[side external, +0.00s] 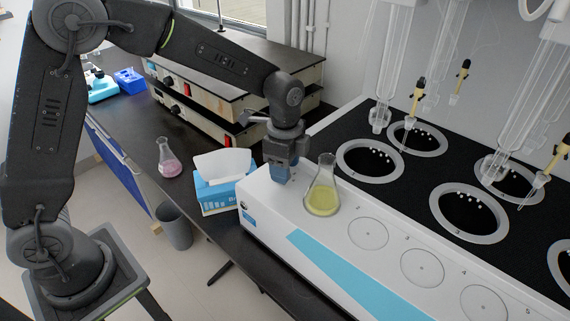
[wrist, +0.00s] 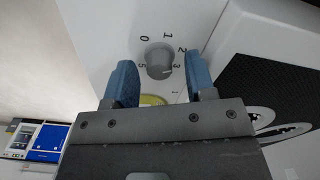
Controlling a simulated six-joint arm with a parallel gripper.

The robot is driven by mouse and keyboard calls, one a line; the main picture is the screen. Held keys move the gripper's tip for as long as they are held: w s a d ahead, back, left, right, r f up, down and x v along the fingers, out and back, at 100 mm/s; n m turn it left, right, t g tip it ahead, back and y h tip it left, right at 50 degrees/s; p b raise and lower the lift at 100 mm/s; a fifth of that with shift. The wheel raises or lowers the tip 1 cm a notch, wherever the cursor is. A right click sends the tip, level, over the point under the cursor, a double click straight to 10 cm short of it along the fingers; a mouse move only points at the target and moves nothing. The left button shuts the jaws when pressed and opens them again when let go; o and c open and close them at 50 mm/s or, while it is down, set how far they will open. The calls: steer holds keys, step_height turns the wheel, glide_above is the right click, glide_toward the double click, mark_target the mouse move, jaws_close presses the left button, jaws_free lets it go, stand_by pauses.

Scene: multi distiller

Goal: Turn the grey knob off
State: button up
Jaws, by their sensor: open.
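The grey knob (wrist: 158,59) is round and sits on the white panel, ringed by printed numbers; 0, 1, 2, 3 and 5 can be read. A thin pale line on it seems to point toward the 3. My gripper (wrist: 161,70) is open, with one blue finger on each side of the knob in the wrist view. I cannot tell whether the fingers touch it. In the side external view my gripper (side external: 280,175) points down over the left end of the white distiller (side external: 262,206), and the knob is not visible there.
A flask of yellow liquid (side external: 322,198) stands on the distiller just right of my gripper. A blue tissue box (side external: 215,200) and a flask of pink liquid (side external: 169,167) are to the left. Black heating wells (side external: 370,160) and hanging glassware (side external: 395,60) are behind right.

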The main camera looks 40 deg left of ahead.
steer(key=c, duration=0.9)
steer(key=shift+n, duration=0.4)
steer(key=n, duration=0.4)
steer(key=shift+n, duration=0.4)
steer(key=n, duration=1)
steer(key=shift+a+n, duration=0.1)
steer(key=shift+n, duration=2.8)
steer(key=shift+r, duration=0.1)
